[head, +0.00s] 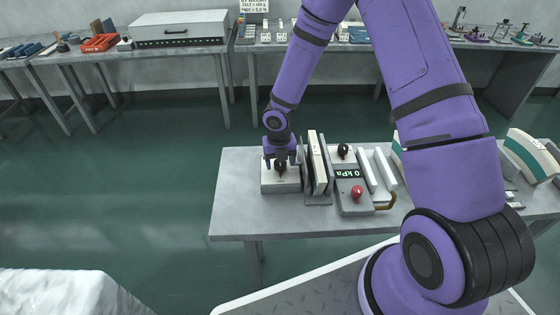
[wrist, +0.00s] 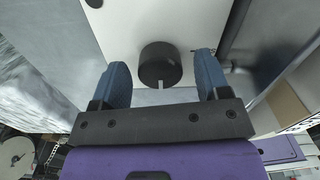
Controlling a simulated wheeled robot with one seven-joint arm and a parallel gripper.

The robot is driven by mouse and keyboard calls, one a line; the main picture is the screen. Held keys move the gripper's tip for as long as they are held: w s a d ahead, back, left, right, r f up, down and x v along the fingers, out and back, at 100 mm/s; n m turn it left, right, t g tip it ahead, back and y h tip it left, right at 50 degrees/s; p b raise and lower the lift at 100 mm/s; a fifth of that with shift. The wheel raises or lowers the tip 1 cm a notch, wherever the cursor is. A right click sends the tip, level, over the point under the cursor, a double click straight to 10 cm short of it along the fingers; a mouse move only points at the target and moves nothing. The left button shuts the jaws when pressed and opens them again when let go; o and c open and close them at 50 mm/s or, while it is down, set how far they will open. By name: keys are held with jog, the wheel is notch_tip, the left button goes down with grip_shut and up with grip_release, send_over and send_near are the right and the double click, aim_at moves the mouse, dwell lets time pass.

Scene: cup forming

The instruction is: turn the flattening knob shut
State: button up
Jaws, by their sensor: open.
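The flattening knob seems to be the black round knob (wrist: 160,66) on a pale panel (wrist: 130,22); no readable label confirms this. In the wrist view its pale pointer mark faces the bottom of the picture, and a short dark tick lies on the panel to its right. My gripper (wrist: 162,60) is open, with one blue finger on each side of the knob and a visible gap on both sides. In the head view my gripper (head: 281,160) points down over the pale box (head: 280,186) at the table's left, partly hiding the dark knob (head: 281,169).
Upright plates (head: 318,163) stand close to the right of the box. Beyond them are a grey unit with a "0 kPa" display (head: 348,174), a red knob (head: 357,192) and a black knob (head: 343,150). The table (head: 240,218) is bare at its front left.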

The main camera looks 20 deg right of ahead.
jog(key=shift+c, duration=0.2)
jog(key=c, duration=0.9)
jog(key=shift+m, duration=0.3)
